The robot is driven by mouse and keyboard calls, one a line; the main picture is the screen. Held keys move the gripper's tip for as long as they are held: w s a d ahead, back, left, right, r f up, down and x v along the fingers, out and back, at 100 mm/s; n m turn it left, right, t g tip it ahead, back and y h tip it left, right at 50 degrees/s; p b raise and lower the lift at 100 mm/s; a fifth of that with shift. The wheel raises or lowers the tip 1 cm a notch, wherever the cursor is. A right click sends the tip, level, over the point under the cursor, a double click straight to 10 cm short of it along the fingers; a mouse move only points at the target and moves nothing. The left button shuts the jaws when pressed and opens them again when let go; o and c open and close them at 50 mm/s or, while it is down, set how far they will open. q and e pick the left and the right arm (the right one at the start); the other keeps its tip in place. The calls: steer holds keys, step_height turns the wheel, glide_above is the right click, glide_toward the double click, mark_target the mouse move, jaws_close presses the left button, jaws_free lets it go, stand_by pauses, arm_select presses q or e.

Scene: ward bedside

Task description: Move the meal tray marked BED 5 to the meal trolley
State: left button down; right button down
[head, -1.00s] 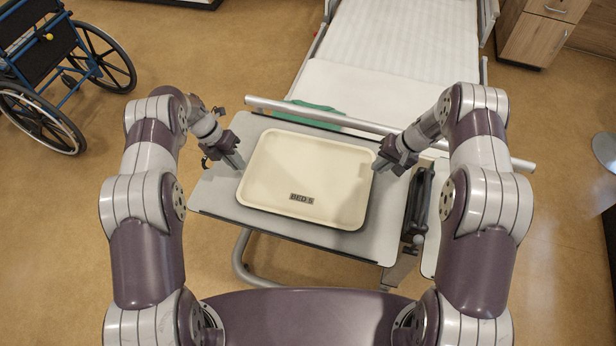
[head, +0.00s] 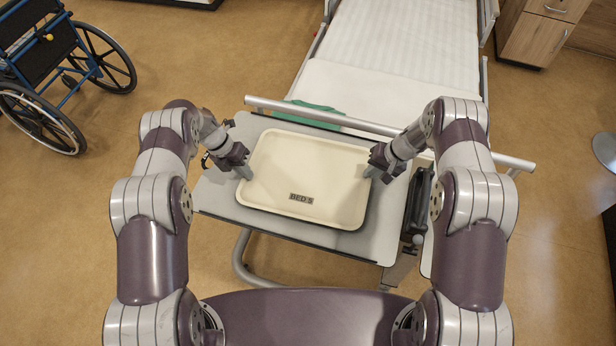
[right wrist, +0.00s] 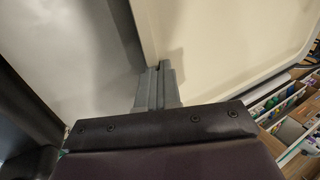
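The cream meal tray (head: 310,165), marked BED 5 (head: 301,198) on its near side, lies flat on the grey overbed table (head: 225,195). My left gripper (head: 245,172) is at the tray's left rim, its fingertips over the edge; their gap is too small to make out. My right gripper (head: 372,172) is at the right rim. In the right wrist view, its fingers (right wrist: 159,88) are close together at the rim of the tray (right wrist: 215,45), one on either side. The meal trolley is not recognisable in these views.
A bed (head: 395,50) with a rail (head: 300,107) stands just behind the table. A wheelchair (head: 60,70) is at the upper left and a wooden cabinet (head: 535,38) at the upper right.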

steer(key=shift+r, duration=0.1)
